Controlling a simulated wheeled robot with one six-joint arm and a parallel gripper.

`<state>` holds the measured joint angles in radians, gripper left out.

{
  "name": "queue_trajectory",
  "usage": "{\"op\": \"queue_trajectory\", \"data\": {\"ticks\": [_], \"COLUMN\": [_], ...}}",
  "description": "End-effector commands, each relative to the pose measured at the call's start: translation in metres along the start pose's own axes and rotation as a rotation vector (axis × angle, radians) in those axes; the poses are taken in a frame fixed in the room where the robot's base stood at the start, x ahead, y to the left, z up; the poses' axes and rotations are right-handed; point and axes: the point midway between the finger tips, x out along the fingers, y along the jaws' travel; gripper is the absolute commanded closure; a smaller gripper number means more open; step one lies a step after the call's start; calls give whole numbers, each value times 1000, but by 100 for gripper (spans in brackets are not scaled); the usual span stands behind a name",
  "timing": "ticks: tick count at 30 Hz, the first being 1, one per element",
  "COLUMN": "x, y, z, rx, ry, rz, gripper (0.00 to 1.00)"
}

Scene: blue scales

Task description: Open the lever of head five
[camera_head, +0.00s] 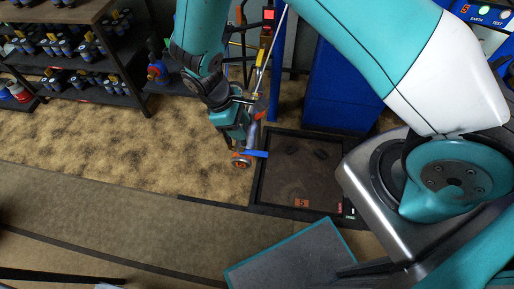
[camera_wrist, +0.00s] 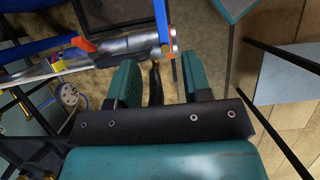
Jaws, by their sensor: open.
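Head five is a grey metal nozzle (camera_wrist: 130,44) with an orange collar. In the wrist view it lies across the picture just beyond my fingertips. A flat blue bar (camera_wrist: 162,20), apparently its lever, runs from the nozzle's right end toward the top edge. In the head view the blue lever (camera_head: 253,153) sticks out level to the right, over the tray's left edge, above an orange-rimmed round end (camera_head: 241,162). My gripper (camera_wrist: 161,82) is open, with nothing between its green fingers. In the head view my wrist partly hides the nozzle, and whether a finger touches it is unclear.
A dark tray (camera_head: 270,203) marked 5 lies on the floor right of the nozzle. A blue cabinet (camera_head: 340,95) and post stand behind. A shelf of blue cans (camera_head: 75,60) is at left. A grey teal-edged panel (camera_head: 285,262) is in front. Floor at left is clear.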

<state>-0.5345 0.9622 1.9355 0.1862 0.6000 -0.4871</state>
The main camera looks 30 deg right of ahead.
Motion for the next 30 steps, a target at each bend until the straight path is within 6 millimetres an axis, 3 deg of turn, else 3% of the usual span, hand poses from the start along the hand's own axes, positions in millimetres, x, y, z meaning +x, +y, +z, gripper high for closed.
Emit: {"op": "queue_trajectory", "data": {"ticks": [9, 15, 21, 29, 30], "x": [74, 105, 118, 119, 119], "y": [0, 0, 0, 0, 0], "z": [1, 0, 0, 0, 0], "rx": [1, 1, 1, 1, 1], "ry": [-3, -1, 1, 2, 2], "rz": [-2, -1, 0, 0, 0], "gripper": [55, 55, 55, 55, 62]}}
